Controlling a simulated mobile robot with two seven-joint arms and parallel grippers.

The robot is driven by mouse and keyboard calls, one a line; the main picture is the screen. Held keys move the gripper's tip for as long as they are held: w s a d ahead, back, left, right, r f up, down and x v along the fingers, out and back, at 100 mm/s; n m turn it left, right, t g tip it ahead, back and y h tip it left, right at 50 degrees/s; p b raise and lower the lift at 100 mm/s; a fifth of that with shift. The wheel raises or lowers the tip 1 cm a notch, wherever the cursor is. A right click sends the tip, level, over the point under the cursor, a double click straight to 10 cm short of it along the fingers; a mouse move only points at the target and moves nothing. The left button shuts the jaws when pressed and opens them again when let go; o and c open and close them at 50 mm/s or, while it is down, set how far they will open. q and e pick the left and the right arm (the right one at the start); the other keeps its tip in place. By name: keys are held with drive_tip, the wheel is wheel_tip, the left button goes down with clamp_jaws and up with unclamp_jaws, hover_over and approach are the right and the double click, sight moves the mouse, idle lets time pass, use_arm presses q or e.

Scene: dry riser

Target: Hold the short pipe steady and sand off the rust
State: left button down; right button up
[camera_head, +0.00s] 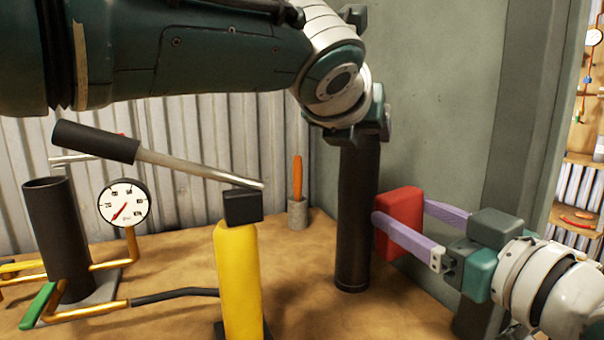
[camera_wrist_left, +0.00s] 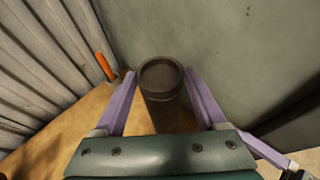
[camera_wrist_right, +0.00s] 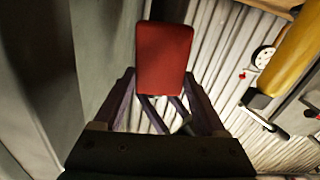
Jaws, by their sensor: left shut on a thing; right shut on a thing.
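The short pipe (camera_head: 357,220) is a dark brown, rough tube standing upright on the tan bench by the grey wall. My left gripper (camera_head: 356,130) is above its top in the head view. In the left wrist view, its purple fingers (camera_wrist_left: 160,78) are on either side of the pipe (camera_wrist_left: 162,76), shut on it. My right gripper (camera_head: 403,215) comes in from the right, shut on a red block (camera_head: 402,200). The block is close beside the pipe's right side; I cannot tell whether they touch. The red block (camera_wrist_right: 164,58) hides what lies beyond it in the right wrist view.
A pump with a black cylinder (camera_head: 60,240), gauge (camera_head: 124,203) and long lever (camera_head: 190,171) stands at left. A yellow cylinder (camera_head: 238,280) stands in front. An orange-handled tool (camera_head: 297,178) sits in a grey holder (camera_head: 298,213). Bare bench (camera_head: 300,270) lies left of the pipe.

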idle(0.3)
use_arm(q)
unclamp_jaws()
drive_tip(key=shift+s, duration=0.15)
